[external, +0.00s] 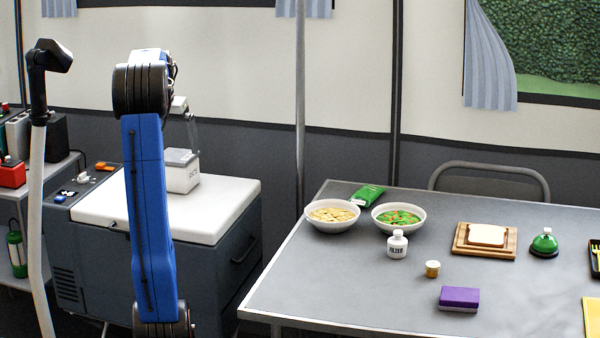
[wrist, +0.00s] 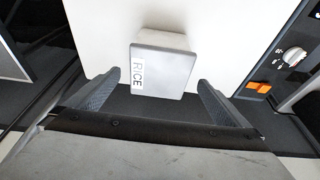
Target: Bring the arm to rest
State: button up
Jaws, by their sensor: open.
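My gripper (wrist: 157,97) shows in the wrist view with its two fingers spread wide and nothing between them. A white container labelled RICE (wrist: 165,70) lies ahead of the fingers, on the white top of a grey cabinet. The rice container (external: 182,172) also shows in the external view, on the cabinet top behind my blue arm. In that view my arm stands raised in front of the cabinet, and its upper joint hides most of the gripper. I cannot tell whether the fingers touch the container.
The grey cabinet's white top (external: 225,205) is otherwise mostly clear. To the right, a grey table (external: 350,280) holds two bowls, a white bottle, a small jar, a purple sponge (external: 459,298), bread on a board (external: 486,251) and a green bell. A thin pole (external: 300,100) stands between them.

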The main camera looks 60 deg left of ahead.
dwell(0.4)
jog(key=x, duration=1.2)
jog(key=shift+r, duration=1.2)
